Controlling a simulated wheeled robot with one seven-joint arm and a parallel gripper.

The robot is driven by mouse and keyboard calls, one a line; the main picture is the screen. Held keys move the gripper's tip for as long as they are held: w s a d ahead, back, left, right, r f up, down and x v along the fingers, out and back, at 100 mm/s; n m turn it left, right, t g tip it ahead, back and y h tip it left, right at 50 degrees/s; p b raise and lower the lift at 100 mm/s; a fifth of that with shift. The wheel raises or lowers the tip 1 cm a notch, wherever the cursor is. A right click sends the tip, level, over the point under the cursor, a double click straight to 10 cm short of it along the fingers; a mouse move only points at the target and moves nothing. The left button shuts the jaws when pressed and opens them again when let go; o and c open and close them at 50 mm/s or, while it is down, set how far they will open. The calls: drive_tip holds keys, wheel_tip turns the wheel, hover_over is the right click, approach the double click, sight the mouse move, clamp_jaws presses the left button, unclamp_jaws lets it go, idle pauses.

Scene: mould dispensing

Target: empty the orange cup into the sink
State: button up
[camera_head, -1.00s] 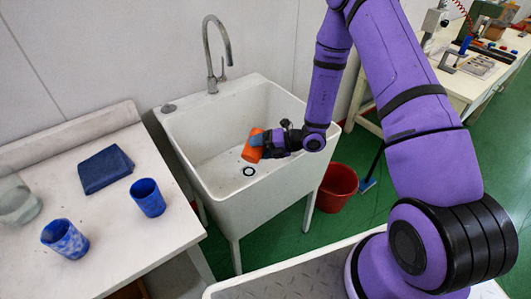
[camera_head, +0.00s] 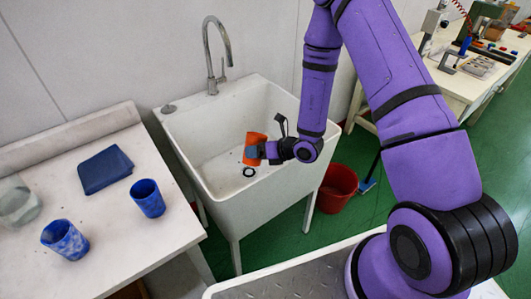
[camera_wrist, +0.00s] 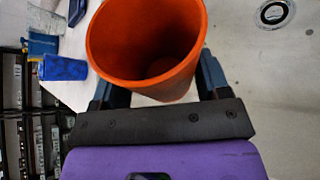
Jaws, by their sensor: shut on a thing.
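The orange cup (camera_head: 254,148) is in my gripper (camera_head: 261,151), over the white sink (camera_head: 215,125). My gripper is shut on the cup, with one finger on each side of it in the wrist view (camera_wrist: 160,90). In the head view the cup stands close to upright with a slight tilt. In the wrist view I look into the open mouth of the cup (camera_wrist: 147,45); the part of its inside that shows is plain orange, with no contents I can make out. The sink drain (camera_wrist: 273,12) lies below and to one side of the cup.
A white table (camera_head: 120,215) left of the sink holds a blue cup (camera_head: 148,198), a speckled blue cup (camera_head: 65,240), a folded blue cloth (camera_head: 105,169) and a clear container (camera_head: 17,203). The tap (camera_head: 213,60) rises behind the sink. A red bucket (camera_head: 337,187) stands on the floor at right.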

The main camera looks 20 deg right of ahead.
sight(254, 160)
drive_tip(key=s+a+n+t, duration=0.1)
drive_tip(key=s+r+n+h, duration=0.1)
drive_tip(key=shift+a+r+n+t, duration=0.2)
drive_tip(key=shift+a+n+t, duration=0.2)
drive_tip(key=shift+s+a+f+n+t+h, duration=0.25)
drive_tip(key=shift+f+n+t+h, duration=0.1)
drive_tip(key=shift+n+t+h, duration=0.2)
idle(0.5)
